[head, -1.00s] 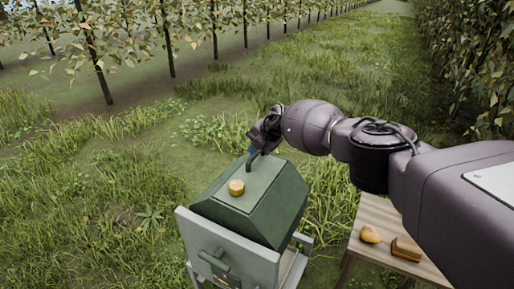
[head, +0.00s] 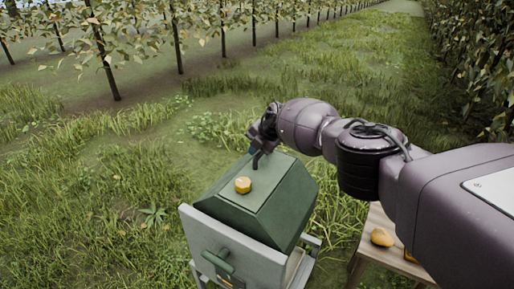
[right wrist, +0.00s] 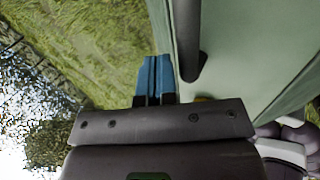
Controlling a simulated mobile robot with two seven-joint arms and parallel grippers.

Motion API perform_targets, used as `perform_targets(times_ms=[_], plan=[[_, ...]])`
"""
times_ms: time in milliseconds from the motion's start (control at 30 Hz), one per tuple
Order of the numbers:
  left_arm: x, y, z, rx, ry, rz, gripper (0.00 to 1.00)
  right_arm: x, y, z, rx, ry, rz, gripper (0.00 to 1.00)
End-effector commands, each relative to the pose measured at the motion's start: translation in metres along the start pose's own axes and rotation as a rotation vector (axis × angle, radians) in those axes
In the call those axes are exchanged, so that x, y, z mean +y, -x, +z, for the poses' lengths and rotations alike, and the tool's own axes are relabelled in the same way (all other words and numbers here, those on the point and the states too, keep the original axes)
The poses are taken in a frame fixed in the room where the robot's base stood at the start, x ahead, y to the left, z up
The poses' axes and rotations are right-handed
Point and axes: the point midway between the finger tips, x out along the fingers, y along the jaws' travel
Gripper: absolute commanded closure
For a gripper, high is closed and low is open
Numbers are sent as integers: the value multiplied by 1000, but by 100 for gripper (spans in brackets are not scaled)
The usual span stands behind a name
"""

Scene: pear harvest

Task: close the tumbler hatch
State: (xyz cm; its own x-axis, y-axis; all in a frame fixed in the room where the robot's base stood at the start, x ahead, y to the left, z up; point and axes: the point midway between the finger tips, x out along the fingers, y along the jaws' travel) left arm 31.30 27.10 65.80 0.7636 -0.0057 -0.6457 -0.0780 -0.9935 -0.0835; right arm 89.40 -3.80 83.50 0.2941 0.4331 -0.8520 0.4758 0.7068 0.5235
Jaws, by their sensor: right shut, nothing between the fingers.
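The tumbler (head: 290,205) is a dark green faceted drum in a grey frame. Its hatch (head: 266,177) is a lighter green panel lying on the top face, looking flush with it. A dark handle (head: 257,160) stands at the hatch's far end, and a yellow knob (head: 243,185) sits near its near end. My right gripper (head: 258,140) is at the far end by the handle. In the right wrist view its blue fingers (right wrist: 154,62) are together and empty, left of the dark handle (right wrist: 188,45), beside the panel's edge. Whether they touch is unclear. My left gripper is not seen.
A wooden table (head: 376,218) stands right of the tumbler, partly hidden by my right arm, with a yellow pear (head: 381,237) on it. A green crank handle (head: 218,262) is on the frame's near side. Grass lies around, with tree rows beyond.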

Motion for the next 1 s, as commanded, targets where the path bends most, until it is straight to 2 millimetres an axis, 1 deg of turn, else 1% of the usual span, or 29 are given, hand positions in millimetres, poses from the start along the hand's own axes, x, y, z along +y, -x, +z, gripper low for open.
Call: perform_targets(times_ms=[33, 233, 500, 1000], plan=[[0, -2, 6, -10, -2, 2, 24, -5, -12, -1, 7, -3, -5, 100], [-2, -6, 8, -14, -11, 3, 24, -4, -22, 0, 4, -3, -4, 100], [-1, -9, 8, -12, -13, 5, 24, -3, -26, 0, 2, -1, -1, 100], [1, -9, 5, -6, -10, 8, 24, -2, -25, 0, 1, -1, 0, 100]])
